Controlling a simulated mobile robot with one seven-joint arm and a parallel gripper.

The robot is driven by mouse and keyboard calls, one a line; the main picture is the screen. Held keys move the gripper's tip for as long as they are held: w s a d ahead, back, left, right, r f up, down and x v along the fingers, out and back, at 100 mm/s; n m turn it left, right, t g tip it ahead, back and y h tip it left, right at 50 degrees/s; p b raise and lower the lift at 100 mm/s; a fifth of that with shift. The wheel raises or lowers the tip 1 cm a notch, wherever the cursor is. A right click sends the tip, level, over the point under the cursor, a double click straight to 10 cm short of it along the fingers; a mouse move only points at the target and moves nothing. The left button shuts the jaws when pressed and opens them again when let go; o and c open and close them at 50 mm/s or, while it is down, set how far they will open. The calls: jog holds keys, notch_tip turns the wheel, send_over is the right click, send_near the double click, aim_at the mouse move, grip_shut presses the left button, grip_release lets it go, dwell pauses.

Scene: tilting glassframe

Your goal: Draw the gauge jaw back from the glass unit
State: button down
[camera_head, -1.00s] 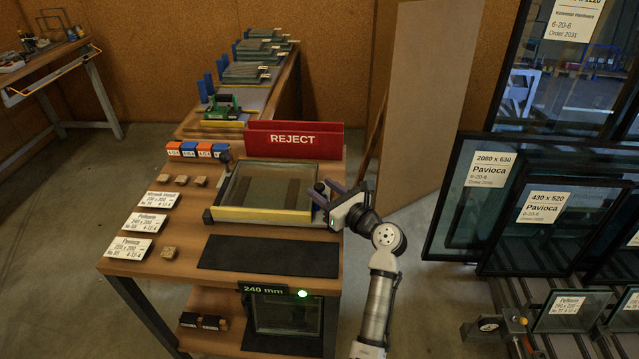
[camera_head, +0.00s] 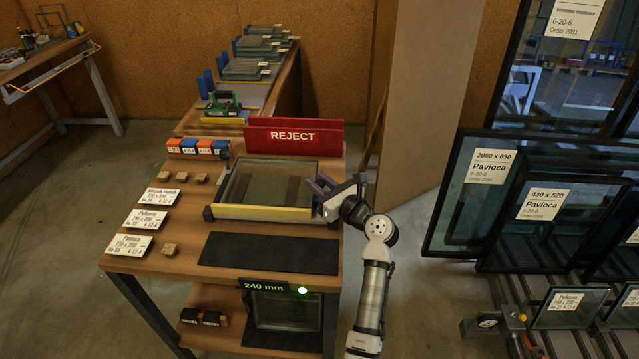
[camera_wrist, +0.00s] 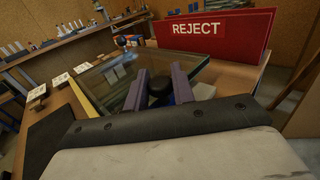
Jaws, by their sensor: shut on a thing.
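The glass unit (camera_head: 262,187) lies flat in a frame on the bench, with a yellow bar along its front edge. It also shows in the wrist view (camera_wrist: 113,88), left of and beyond the fingers. My gripper (camera_head: 323,188) is at the right edge of the glass unit.
A red REJECT bin (camera_head: 293,136) stands behind the glass unit. A dark mat (camera_head: 268,254) lies in front. A display (camera_head: 275,287) reads 240 mm beside a lit green lamp. Label cards and small blocks lie at the left. Large glass panes (camera_head: 495,190) lean at the right.

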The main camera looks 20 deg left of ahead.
jog(key=shift+w+d+p, duration=0.25)
jog(key=shift+d+p, duration=0.05)
jog(key=shift+d, duration=0.6)
jog(key=shift+w+d+p, duration=0.25)
jog(key=shift+d, duration=0.6)
jog(key=c, duration=1.3)
grip_release()
jog(key=shift+d, duration=0.15)
jog(key=shift+o, duration=0.2)
jog(key=b+v, duration=0.2)
jog(key=v, duration=1.1)
jog(key=shift+s+d+b, duration=0.2)
jog(key=shift+d+b, duration=0.05)
jog(key=shift+b, duration=0.1)
